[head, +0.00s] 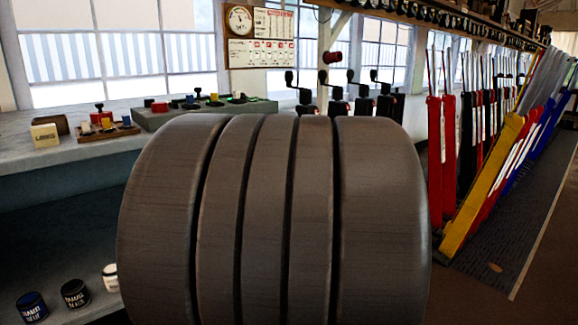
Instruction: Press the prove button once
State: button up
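I cannot tell which thing is the prove button. The right part of this box is partly hidden behind a large ribbed grey-brown cylindrical form that fills the middle of the head view, which looks like part of my own arm. My gripper is not in view.
A wooden tray (88,137) of coloured pieces and a small cream box (45,136) sit on the bench (20,163) at left. Several small jars (75,293) stand lower left. Black crank handles (305,97) rise behind the cylinder. Coloured levers (448,150) line the right.

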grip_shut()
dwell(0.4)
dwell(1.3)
